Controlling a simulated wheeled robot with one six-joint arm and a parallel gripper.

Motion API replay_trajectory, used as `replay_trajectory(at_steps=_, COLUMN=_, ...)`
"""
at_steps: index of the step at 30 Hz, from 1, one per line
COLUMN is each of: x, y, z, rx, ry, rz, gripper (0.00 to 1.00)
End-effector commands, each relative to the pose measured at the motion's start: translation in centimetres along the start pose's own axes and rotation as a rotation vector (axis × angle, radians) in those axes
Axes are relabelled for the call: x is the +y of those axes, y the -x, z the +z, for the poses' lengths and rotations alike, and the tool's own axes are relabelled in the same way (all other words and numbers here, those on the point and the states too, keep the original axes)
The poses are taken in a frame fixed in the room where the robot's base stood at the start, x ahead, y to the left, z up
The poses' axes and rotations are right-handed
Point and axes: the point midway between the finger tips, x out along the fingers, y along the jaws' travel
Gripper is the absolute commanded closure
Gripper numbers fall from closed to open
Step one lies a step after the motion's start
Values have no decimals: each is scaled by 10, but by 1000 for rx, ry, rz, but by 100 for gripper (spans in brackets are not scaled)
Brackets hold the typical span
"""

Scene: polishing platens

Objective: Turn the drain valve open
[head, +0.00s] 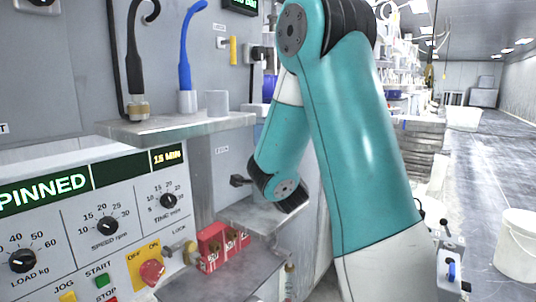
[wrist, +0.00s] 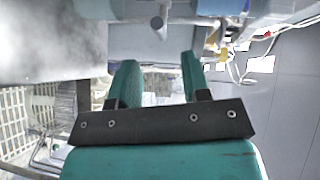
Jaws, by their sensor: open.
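My gripper (wrist: 158,68) is open in the wrist view, with two teal fingers apart and nothing held between them. A pale grey rod-like part (wrist: 160,25) lies ahead of the fingertips, apart from them; I cannot tell if it belongs to the drain valve. In the head view, a small dark fitting (head: 240,180) is on the grey wall beside my arm's wrist joint, under a small unreadable label. A yellow lever-like handle (head: 233,49) is higher on the wall. I cannot tell which is the drain valve. My gripper's fingers are not seen in the head view.
A control panel with a load knob (head: 22,260) and a red knob (head: 152,272) is at left. A metal shelf (head: 175,126) holds a grey cup (head: 217,103). Red padlocks (head: 212,247) stand below. A white bucket (head: 516,246) is on the right floor, beside an open aisle.

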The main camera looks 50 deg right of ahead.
Motion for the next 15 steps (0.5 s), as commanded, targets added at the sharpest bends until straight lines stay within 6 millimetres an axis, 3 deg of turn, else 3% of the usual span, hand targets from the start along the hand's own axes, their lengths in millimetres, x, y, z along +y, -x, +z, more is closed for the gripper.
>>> replay_trajectory(at_steps=9, x=-1, y=-67, z=-2, rx=4, ry=0, rz=3, gripper=57)
replay_trajectory(at_steps=15, x=1, y=-90, z=-1, rx=3, ry=0, rz=2, gripper=57)
